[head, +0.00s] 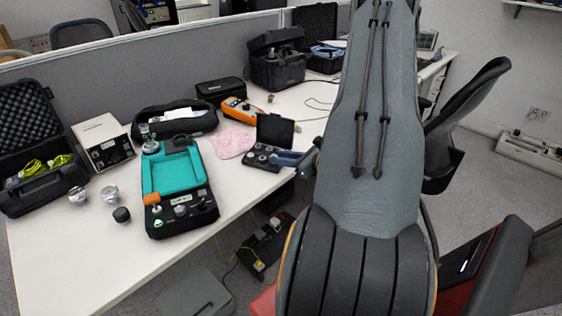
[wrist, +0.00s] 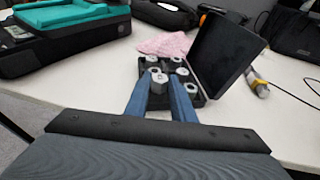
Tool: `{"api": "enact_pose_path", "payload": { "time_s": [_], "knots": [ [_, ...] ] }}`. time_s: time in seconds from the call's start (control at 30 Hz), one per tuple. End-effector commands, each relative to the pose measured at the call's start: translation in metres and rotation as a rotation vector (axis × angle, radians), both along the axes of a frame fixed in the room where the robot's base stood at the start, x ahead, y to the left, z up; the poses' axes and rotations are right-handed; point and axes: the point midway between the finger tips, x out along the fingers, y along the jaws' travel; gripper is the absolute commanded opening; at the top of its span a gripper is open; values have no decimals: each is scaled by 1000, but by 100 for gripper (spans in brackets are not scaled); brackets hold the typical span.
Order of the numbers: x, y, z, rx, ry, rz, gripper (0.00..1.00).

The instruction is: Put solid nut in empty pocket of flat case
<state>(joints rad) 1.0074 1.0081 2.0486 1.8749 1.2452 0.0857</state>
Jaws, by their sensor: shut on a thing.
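My gripper (wrist: 160,89) has two blue fingers shut on a grey metal hex nut (wrist: 157,80), seen in the wrist view. The small flat case (wrist: 204,101) lies just beyond it with its dark lid (wrist: 226,55) standing open. Several other metal nuts sit in its pockets; the held nut and fingers cover part of the case, so I cannot tell which pocket is empty. I cannot tell whether the held nut touches the case. In the head view the blue fingers (head: 289,158) reach the right side of the case (head: 256,164).
A pink cloth (head: 233,142) lies left of the case. A teal-topped device (head: 175,180) stands farther left, with loose metal pieces beside it. An orange meter (head: 240,111) is behind. The white desk (head: 75,260) is clear at its front left.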

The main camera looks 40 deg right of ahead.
Motion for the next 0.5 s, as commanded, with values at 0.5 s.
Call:
{"api": "enact_pose_path", "payload": {
  "time_s": [0.5],
  "knots": [
    [0,0,-19,-1,-1,0,0]
  ]
}}
